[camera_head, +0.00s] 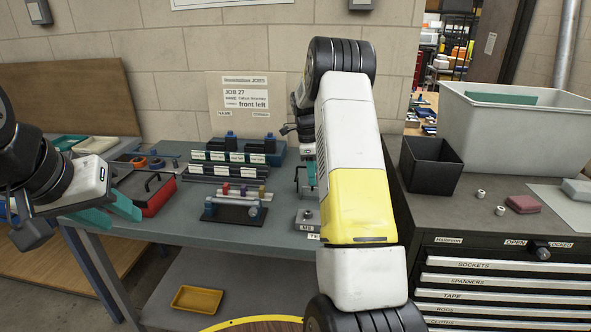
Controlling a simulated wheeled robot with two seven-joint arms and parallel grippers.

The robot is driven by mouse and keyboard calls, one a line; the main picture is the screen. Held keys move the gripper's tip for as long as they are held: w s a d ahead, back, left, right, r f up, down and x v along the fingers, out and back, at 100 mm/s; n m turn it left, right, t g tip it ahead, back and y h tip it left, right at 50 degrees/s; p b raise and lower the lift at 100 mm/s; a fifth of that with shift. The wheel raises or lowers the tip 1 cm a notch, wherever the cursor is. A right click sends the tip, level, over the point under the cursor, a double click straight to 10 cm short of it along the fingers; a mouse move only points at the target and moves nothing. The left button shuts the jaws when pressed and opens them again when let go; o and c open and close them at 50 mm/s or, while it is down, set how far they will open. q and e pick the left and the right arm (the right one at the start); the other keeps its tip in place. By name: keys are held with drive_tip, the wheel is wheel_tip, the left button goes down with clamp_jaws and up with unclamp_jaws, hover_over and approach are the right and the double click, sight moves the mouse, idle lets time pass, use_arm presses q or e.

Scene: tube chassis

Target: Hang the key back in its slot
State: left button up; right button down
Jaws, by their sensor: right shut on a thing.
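My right gripper (309,172) is mostly hidden behind my own white and yellow arm. Part of a teal finger shows left of the arm, above the back right of the bench. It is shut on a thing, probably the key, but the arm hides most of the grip. A thin dark bent shape shows beside the finger; I cannot tell whether it is the key. A dark rack with white labels (228,172) stands at the back of the bench; its slots are too small to make out. My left gripper (106,215) is open and empty at the bench's left front, teal fingers apart.
The grey bench (250,236) also bears a red box (151,192) and a small dark stand with coloured pieces (235,208). A drawer cabinet (500,255) at right carries a black bin (429,165) and a grey crate (505,135). A yellow tray (196,300) lies on the lower shelf.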

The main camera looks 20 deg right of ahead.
drive_tip(key=shift+f, duration=0.8)
drive_tip(key=c, duration=1.1)
unclamp_jaws()
drive_tip(key=r, duration=0.5)
drive_tip(key=a+r, duration=0.1)
drive_tip(key=r, duration=0.1)
drive_tip(key=shift+w+r, duration=0.25)
drive_tip(key=shift+r, duration=0.15)
